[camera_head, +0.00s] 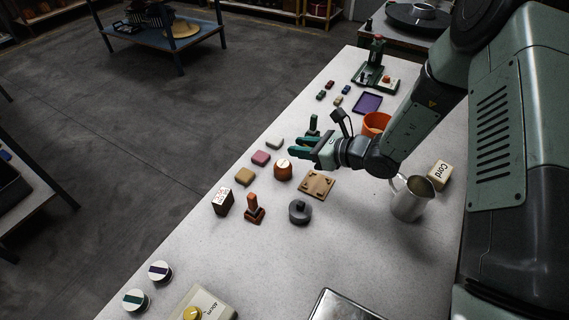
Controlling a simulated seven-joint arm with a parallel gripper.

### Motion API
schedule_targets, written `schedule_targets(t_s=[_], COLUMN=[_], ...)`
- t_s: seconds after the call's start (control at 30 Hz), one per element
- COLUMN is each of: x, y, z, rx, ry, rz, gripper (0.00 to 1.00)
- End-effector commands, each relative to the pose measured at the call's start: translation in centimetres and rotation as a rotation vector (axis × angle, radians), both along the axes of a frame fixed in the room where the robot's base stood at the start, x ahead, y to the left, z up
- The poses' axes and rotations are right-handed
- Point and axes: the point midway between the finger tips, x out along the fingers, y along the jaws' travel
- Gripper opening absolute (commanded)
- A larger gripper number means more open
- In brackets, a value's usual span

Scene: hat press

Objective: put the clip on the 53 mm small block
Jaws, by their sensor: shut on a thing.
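My gripper (295,147) is above the table near the middle of the row of objects, with its teal fingers pointing left. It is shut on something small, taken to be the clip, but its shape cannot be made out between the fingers. I cannot tell from the view which one is 53 mm. The gripper appears apart from all three.
An orange stamp (254,210), grey round weight (300,211) and metal pitcher (411,199) stand nearer. The table's left edge is close to the blocks.

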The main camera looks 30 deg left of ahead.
Motion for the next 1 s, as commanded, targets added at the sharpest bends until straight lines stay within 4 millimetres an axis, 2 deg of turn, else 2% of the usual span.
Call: schedule_targets(t_s=[0.03, 0.1, 0.27, 0.53, 0.77, 1.0], x=[0.3, 0.6, 0.8, 0.8, 0.9, 0.8], y=[1.9, 3.7, 5.8, 6.1, 6.0, 6.0], z=[0.8, 1.5, 2.0, -2.7, -4.5, -7.6], rx=[0.003, 0.005, 0.005, 0.004, 0.005, 0.004], ry=[-0.008, -0.007, -0.003, 0.000, -0.003, -0.002], rz=[0.020, 0.034, 0.049, 0.050, 0.049, 0.050], gripper=[0.00, 0.00, 0.00, 0.00, 0.00, 0.00])
